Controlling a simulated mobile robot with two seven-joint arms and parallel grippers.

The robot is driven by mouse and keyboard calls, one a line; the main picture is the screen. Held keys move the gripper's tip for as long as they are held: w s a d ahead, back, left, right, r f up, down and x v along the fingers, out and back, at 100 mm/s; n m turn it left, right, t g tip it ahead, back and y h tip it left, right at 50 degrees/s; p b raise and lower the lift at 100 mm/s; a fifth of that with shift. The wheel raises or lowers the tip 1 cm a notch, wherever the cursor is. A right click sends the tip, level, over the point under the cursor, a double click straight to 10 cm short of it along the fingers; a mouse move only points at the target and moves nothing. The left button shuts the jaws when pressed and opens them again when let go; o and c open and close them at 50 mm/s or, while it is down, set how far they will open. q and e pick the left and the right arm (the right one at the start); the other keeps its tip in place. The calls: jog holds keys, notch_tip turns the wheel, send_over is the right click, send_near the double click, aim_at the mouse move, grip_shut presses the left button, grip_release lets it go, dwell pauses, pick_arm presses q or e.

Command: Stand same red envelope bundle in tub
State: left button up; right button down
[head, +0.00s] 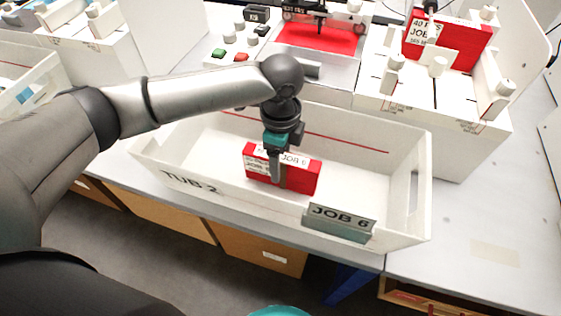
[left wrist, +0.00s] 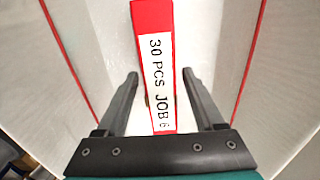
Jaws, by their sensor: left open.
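The red envelope bundle (head: 305,178) stands on its long edge inside the white tub (head: 258,203), which is marked TUB 2. White labels are on its top edge and its left side. In the left wrist view the bundle (left wrist: 151,15) shows its top edge, with a label reading 30 PCS JOB 6. My left gripper (head: 276,178) reaches down into the tub over the bundle. In the left wrist view the open fingers (left wrist: 160,76) lie on either side of the bundle, with visible gaps. My right gripper is not in view.
A JOB 6 plate (head: 340,221) is on the tub's front wall. Behind the tub are a machine with a red sheet (head: 322,37) and a white holder with another red bundle (head: 462,42). Another white tub (head: 42,75) is at far left. The table is clear at right.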

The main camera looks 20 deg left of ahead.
pick_arm(q)
notch_tip(320, 180, up, 10)
jog(key=p, duration=0.2)
jog(key=shift+r+p, duration=0.15)
jog(key=shift+p, duration=0.15)
